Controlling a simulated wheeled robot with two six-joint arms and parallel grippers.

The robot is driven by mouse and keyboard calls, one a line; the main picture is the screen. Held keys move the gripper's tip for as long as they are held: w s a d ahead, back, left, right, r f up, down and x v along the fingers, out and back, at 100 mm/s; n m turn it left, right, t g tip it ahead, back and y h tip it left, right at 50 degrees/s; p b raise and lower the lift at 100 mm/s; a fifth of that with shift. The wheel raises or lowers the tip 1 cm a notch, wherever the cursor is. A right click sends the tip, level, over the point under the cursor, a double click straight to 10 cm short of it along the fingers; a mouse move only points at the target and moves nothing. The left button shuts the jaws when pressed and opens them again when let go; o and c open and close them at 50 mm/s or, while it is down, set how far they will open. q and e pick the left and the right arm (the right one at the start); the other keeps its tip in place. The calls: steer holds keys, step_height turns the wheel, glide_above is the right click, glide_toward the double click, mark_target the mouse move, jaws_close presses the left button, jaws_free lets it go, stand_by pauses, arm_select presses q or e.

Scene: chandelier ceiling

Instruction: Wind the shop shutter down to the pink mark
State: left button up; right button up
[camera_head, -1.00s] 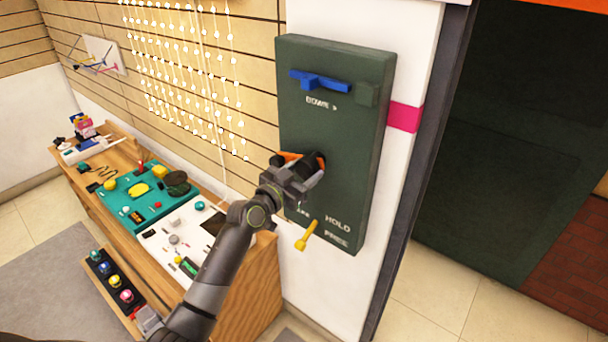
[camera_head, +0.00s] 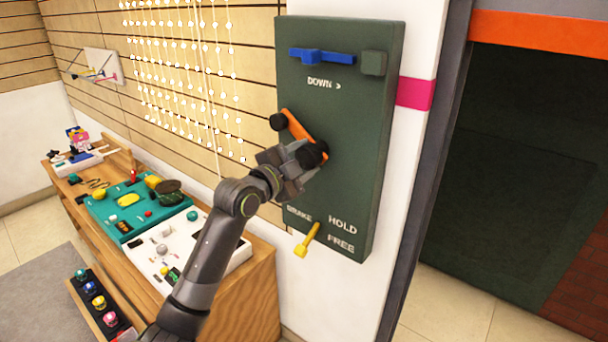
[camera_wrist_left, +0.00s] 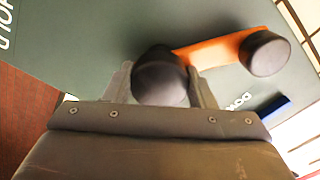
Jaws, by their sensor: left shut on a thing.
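A dark green winding box (camera_head: 350,190) hangs on the white wall post. Its orange crank (camera_head: 299,128) has a black knob (camera_head: 279,121) at the upper left end and a dark round grip (camera_head: 312,153) at the other. My left gripper (camera_head: 303,160) is shut on that dark grip, which shows between its fingers in the wrist view (camera_wrist_left: 160,77). The pink mark (camera_head: 415,93) is on the post, right of the box. A yellow brake lever (camera_head: 307,240) points down-left below the crank, near HOLD and FREE. My right gripper is out of view.
A blue piece (camera_head: 322,57) sits above the word DOWN on the box. A wooden bench (camera_head: 250,290) with a teal mat (camera_head: 105,210) stands left of the box. Right of the post is a dark doorway area (camera_head: 510,170) under an orange band (camera_head: 540,31).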

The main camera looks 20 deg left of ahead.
arm_select(q)
steer(key=m+b, duration=0.2)
steer(key=m, duration=0.1)
steer(key=shift+f, duration=0.15)
steer(key=m+b, duration=0.2)
steer(key=shift+m, duration=0.3)
steer(key=shift+r+m+b, duration=0.2)
steer(key=shift+m+b, duration=0.45)
steer(key=shift+m, duration=0.05)
steer(key=o, duration=1.3)
steer(key=shift+o, duration=0.4)
steer(key=shift+r, duration=0.1)
steer(key=shift+s+a, duration=0.1)
steer(key=shift+s, duration=0.15)
steer(key=b+v, duration=0.1)
steer(key=v, duration=1.6)
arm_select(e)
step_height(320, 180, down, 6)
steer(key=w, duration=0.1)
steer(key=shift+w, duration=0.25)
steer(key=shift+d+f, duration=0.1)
